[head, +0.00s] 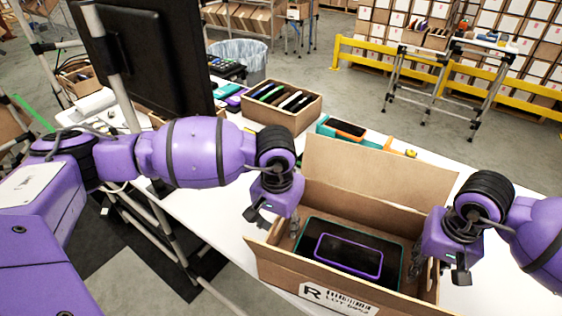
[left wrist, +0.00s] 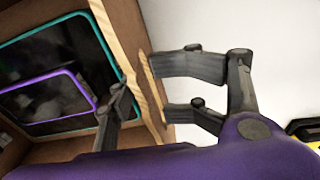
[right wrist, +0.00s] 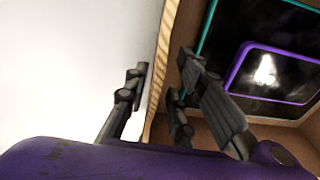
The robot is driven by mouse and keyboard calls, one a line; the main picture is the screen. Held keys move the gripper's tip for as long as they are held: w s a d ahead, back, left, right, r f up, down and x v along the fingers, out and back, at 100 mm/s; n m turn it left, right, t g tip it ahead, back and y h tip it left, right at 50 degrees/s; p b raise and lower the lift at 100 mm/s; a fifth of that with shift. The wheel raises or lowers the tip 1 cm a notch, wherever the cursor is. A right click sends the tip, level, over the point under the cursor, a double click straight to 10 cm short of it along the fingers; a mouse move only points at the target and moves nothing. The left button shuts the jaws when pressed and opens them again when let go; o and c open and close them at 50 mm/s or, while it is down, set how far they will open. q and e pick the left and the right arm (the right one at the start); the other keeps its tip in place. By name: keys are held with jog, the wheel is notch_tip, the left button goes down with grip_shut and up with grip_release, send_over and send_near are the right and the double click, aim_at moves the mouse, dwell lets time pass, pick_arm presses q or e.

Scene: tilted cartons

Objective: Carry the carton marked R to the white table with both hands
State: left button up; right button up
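The open carton marked R (head: 338,299) stands with its flap up at the back. Dark panels with teal and purple rims lie inside it. Its label faces the front. My left gripper (head: 282,222) is at its left wall; in the left wrist view the fingers (left wrist: 138,84) sit on either side of that wall, close against it. My right gripper (head: 432,262) is at the right wall; in the right wrist view its fingers (right wrist: 158,82) also straddle the wall closely. The carton's bottom is hidden, so I cannot tell whether it is lifted.
Another white-topped table (head: 484,43) stands farther back near a yellow rail (head: 372,74). Grey floor lies between.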

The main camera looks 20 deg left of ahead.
jog(key=shift+r, duration=0.15)
pick_arm(q)
notch_tip(320, 180, up, 12)
jog(key=shift+s+f, duration=0.15)
jog(key=shift+s, duration=0.3)
pick_arm(e)
notch_tip(320, 180, up, 12)
jog(key=shift+s, duration=0.45)
pick_arm(q)
jog(key=shift+d, duration=0.1)
